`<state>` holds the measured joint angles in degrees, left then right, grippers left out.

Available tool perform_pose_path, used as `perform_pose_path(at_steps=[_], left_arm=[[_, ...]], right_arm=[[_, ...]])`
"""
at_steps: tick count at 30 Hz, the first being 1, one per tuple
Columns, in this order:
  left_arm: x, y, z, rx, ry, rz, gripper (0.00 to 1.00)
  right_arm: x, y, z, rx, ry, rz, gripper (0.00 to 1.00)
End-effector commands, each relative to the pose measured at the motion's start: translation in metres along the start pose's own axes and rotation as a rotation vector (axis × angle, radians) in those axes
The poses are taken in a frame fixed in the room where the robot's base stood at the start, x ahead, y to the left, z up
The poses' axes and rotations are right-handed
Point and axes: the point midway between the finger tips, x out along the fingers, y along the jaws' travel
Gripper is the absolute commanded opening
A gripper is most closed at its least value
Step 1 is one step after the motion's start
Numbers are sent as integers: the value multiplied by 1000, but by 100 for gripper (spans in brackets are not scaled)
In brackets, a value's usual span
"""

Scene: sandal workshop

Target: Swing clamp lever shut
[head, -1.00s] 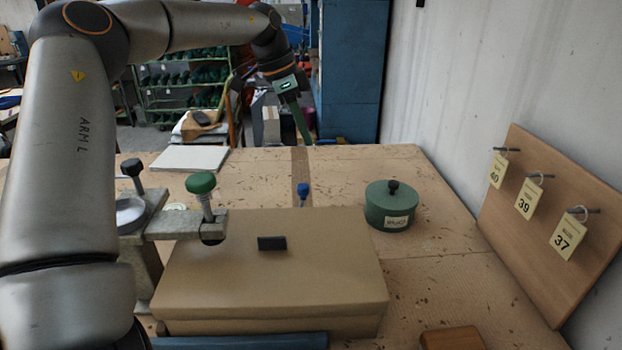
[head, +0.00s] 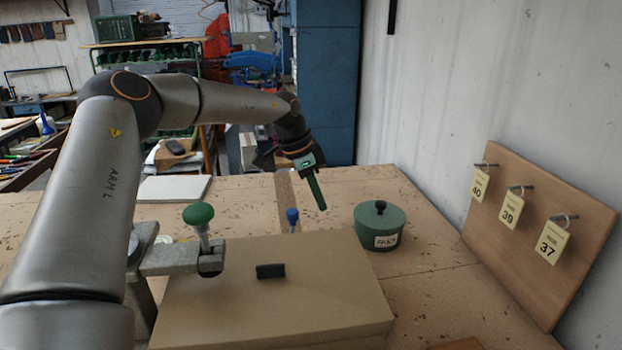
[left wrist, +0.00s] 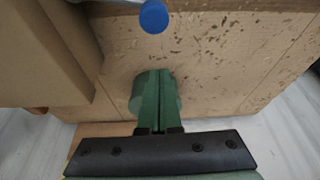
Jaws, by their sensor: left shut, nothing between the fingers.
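A metal clamp (head: 170,261) stands at the left edge of the tan box (head: 265,300). Its bar reaches over the box lid, and a screw with a green knob (head: 198,214) stands upright in the bar's end. My arm hides part of the clamp's left side. A small blue-topped post (head: 293,215) sticks up behind the box; it shows as a blue round tip in the left wrist view (left wrist: 154,16). I cannot tell whether it is the clamp lever. My left gripper (head: 320,206) is shut and empty, above the bench between the blue top and the green pot. My right gripper is not in view.
The lidded green pot (head: 379,228) stands right of the box and lies beyond my fingers in the left wrist view (left wrist: 139,94). A board with numbered tags (head: 540,235) leans at the right wall. A pale slab (head: 172,189) lies at the back left. Bench right of the box is mostly clear.

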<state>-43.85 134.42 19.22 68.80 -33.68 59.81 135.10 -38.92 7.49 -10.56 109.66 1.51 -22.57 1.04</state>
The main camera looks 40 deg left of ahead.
Motion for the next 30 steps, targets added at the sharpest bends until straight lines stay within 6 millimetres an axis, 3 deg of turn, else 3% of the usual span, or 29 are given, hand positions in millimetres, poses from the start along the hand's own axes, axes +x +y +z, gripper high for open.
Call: perform_pose_path(at_steps=[1,3,10,30], left_arm=[[10,0,1,-1,-2,3,0],[0,0,11,-4,5,0,0],[-6,0,33,-1,3,-1,0],[-9,-6,48,0,0,-4,0]], right_arm=[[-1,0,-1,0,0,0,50],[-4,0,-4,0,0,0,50],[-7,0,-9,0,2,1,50],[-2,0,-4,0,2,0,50]])
